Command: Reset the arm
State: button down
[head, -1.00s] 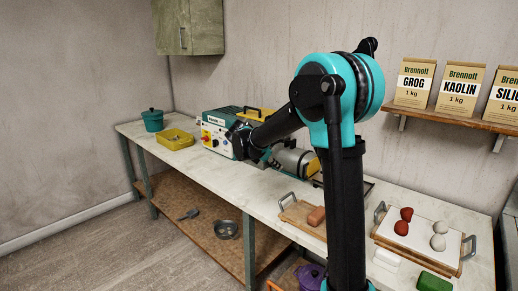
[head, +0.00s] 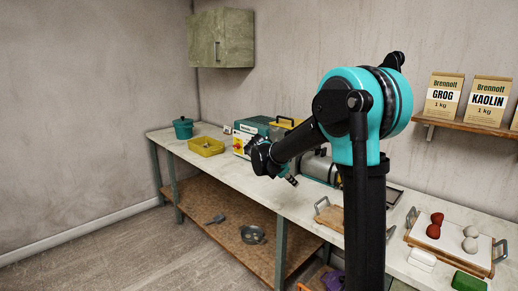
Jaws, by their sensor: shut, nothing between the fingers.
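My arm (head: 365,110), teal and black, stands in the right half of the head view and hides part of the workbench behind it. Its forearm reaches down and to the left. My gripper (head: 293,181) is at the end of the forearm, small in the picture, in front of the bench edge. It is shut with nothing held in it.
A workbench (head: 232,170) runs along the wall. It bears a teal pot (head: 183,129), a yellow tray (head: 206,147), a machine (head: 245,138) and a board (head: 476,256) with red and grey lumps. Paper bags (head: 442,98) stand on a wall shelf. The floor at left is clear.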

jog(key=s+d+f+m+y, duration=0.1)
jog(key=s+f+m, duration=0.3)
jog(key=s+m, duration=0.4)
jog(key=s+d+f+m+y, duration=0.2)
jog(key=s+f+m, duration=0.3)
jog(key=s, duration=0.8)
jog(key=s+d+f+m+y, duration=0.2)
jog(key=s+f+m+y, duration=0.2)
jog(key=s+m, duration=0.6)
jog(key=shift+s+d+f+m+g, duration=0.2)
jog(key=shift+s+f+m+g, duration=0.15)
jog(key=shift+f, duration=0.35)
